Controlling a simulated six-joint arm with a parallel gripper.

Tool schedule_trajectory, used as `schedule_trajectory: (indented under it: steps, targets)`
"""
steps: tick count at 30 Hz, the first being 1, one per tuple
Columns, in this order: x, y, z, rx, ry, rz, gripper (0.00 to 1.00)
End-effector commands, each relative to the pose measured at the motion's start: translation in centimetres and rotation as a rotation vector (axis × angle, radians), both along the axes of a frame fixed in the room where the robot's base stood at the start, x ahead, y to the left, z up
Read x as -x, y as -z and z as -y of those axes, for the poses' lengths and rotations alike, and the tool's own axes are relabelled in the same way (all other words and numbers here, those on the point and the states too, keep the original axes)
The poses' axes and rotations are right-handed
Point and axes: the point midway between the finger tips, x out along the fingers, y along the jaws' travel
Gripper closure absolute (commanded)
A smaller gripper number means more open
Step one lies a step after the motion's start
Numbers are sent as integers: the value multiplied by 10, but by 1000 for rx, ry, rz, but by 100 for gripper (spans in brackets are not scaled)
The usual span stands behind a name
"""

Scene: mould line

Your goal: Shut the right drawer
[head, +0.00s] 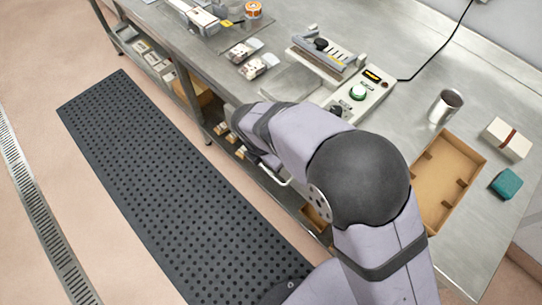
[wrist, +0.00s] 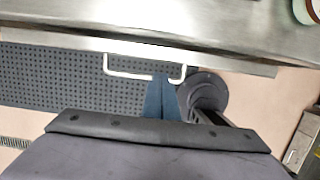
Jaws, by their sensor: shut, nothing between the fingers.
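In the wrist view a pale bar handle (wrist: 130,74) stands out from a long metal drawer front (wrist: 225,62) under the bench edge. I cannot tell how far this drawer is out. My gripper (wrist: 161,82) is shut and empty, with its blue fingertips at the handle bar, overlapping it in the picture; contact is unclear. In the head view the handle (head: 272,176) shows beside my arm, below the bench front. My fingers and most of the drawer front are hidden there by my arm.
The steel bench (head: 405,120) carries a control box with a green button (head: 358,92), a metal cup (head: 445,106), a cardboard tray (head: 477,157), a white box (head: 507,139) and a teal block (head: 506,184). A black perforated mat (head: 170,180) covers the clear floor in front.

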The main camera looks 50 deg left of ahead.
Motion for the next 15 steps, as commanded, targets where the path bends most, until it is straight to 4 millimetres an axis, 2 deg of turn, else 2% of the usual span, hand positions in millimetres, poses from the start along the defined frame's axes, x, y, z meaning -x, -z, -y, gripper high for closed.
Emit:
schedule_trajectory:
  steps: [6, 15]
  targets:
    - [-8, 32, 1, 4, 2, -1, 100]
    - [-14, 55, 0, 0, 2, 0, 100]
